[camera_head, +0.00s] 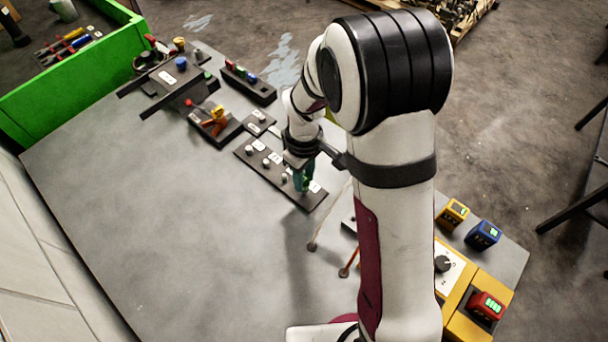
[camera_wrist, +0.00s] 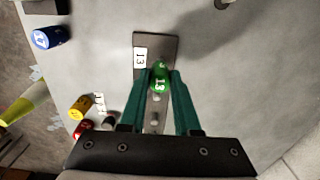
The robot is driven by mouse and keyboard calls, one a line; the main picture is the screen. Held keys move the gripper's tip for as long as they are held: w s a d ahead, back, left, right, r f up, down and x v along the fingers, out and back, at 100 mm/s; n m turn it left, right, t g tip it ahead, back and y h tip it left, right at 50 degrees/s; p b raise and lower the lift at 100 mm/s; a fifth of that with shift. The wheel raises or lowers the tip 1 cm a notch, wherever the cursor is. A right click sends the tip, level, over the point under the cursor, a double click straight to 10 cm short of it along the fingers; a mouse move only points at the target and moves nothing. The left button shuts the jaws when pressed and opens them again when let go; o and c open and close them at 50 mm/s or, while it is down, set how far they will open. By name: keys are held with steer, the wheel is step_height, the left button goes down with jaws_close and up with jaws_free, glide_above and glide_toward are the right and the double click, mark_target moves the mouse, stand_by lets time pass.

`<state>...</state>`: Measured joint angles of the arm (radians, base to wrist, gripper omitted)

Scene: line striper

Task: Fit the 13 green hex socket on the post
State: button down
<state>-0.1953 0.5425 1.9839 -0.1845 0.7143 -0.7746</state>
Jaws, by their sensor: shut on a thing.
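The green socket (camera_wrist: 160,78), marked 13, is between the teal fingertips of my gripper (camera_wrist: 160,84) in the wrist view. My gripper is shut on it. The dark strip (camera_wrist: 168,42) lies under the socket, with a white 13 label (camera_wrist: 140,60) just left of it. The socket covers the strip beside that label, so I cannot tell whether it is above a post or touching one. In the head view my gripper (camera_head: 301,181) is over the right end of the strip (camera_head: 309,202); the socket is not clear there.
More grey posts stand along the strip, such as one (camera_head: 266,162) left of my gripper. A blue piece (camera_wrist: 47,37), a yellow piece (camera_wrist: 80,107) and a red piece (camera_wrist: 82,128) are at left in the wrist view. The grey table (camera_head: 170,220) is clear at front left.

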steer(key=shift+f, duration=1.7)
stand_by(1.0)
steer(key=shift+c, duration=1.1)
jaws_free()
steer(key=shift+r, duration=3.5)
steer(key=s+d+r+m, duration=0.1)
steer(key=s+r+m, duration=0.3)
steer(key=s, duration=0.3)
steer(key=s+d+r+m+y, duration=0.1)
steer(key=s+r+m, duration=0.2)
steer(key=s+m, duration=0.2)
steer(key=s+d+r+m, duration=0.1)
steer(key=s+r+m, duration=0.3)
steer(key=s, duration=0.7)
steer(key=shift+d+r+m+y, duration=0.3)
steer(key=shift+r+m+y, duration=0.1)
steer(key=shift+m, duration=0.4)
